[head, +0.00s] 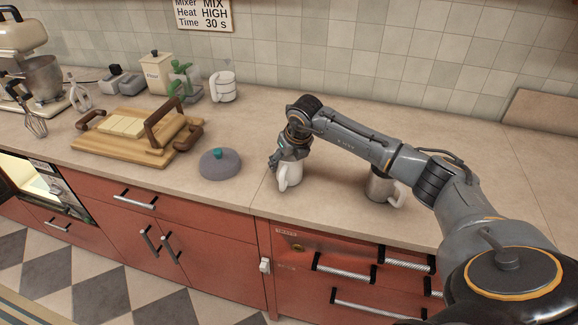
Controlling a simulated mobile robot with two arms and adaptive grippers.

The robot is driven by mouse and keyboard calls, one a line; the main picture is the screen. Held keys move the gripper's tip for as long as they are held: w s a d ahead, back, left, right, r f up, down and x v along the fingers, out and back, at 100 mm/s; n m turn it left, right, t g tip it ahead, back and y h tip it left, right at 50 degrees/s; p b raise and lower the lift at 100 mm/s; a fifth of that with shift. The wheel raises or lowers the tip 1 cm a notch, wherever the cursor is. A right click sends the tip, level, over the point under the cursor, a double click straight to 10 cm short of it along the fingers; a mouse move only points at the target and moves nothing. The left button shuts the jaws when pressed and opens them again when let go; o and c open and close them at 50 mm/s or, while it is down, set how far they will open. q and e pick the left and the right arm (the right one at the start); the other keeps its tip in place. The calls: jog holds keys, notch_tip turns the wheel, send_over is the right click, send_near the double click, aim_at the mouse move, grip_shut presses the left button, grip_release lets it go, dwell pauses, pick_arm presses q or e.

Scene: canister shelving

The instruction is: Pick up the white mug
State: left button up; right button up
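The mug appears to rest on the counter. My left gripper is not in view.
A metal mug (380,186) stands to the right, partly behind my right arm. A grey domed lid (219,163) lies to the left. Further left are a wooden board (103,148), whisks and a mixer (42,78). A white mug-like container (223,87) stands near the wall.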

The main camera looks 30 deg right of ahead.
jog(key=c, duration=0.4)
jog(key=shift+w+r, duration=0.1)
jog(key=shift+r, duration=0.05)
